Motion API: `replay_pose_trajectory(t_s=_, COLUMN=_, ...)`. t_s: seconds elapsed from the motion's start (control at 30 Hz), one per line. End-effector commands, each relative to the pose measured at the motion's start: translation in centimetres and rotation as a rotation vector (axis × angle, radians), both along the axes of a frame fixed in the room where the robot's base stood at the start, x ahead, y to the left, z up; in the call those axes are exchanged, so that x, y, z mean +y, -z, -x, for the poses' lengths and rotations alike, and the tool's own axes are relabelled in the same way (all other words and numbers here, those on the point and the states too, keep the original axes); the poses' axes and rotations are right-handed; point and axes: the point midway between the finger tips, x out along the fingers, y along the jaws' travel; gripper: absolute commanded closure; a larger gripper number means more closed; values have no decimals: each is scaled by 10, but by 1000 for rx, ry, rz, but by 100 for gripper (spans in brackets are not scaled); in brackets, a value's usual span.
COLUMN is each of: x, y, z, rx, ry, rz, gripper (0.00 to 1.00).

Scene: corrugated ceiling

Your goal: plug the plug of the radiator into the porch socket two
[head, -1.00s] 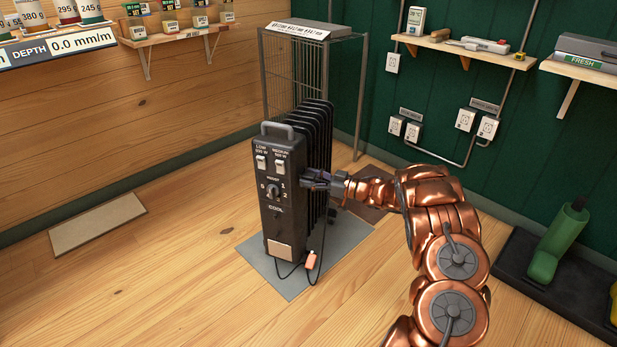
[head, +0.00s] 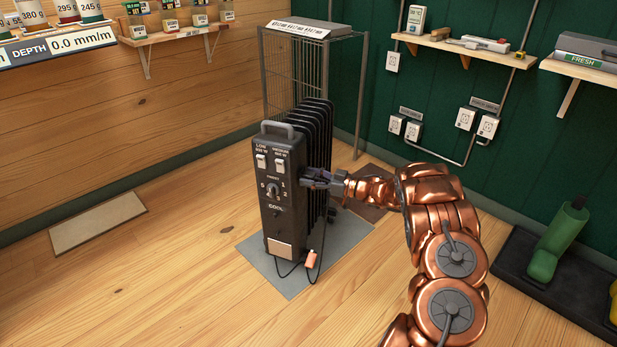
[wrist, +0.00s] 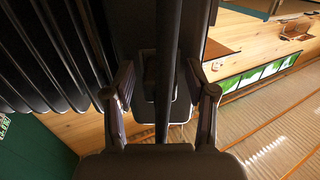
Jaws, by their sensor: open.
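The black oil radiator (head: 275,200) stands upright on a grey floor mat (head: 347,240), switches and dial facing my head camera. An orange-pink plug (head: 310,258) hangs low at its front right edge on a dark cord. My gripper (head: 308,181) is open and empty beside the radiator's upper right front edge, well above the plug. In the wrist view my gripper (wrist: 160,72) has its fingers apart, with a dark upright strip between them that I cannot identify. White sockets sit in a left pair (head: 413,130) and a right pair (head: 465,118) on the green wall; their labels are unreadable.
A wire cage (head: 345,95) stands behind the radiator. A shelf with tools (head: 455,44) is above the sockets. A black tray (head: 515,265) with a green object (head: 560,240) lies at right. The wooden floor in front is open.

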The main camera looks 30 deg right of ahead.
Motion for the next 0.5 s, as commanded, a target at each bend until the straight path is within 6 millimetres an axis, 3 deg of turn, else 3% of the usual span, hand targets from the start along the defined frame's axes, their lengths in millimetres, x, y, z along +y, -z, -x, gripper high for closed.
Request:
replay_pose_trajectory(t_s=0.43, x=0, y=0, z=0, rx=0, ry=0, rz=0, gripper=44)
replay_pose_trajectory(t_s=0.5, x=0, y=0, z=0, rx=0, ry=0, rz=0, gripper=49)
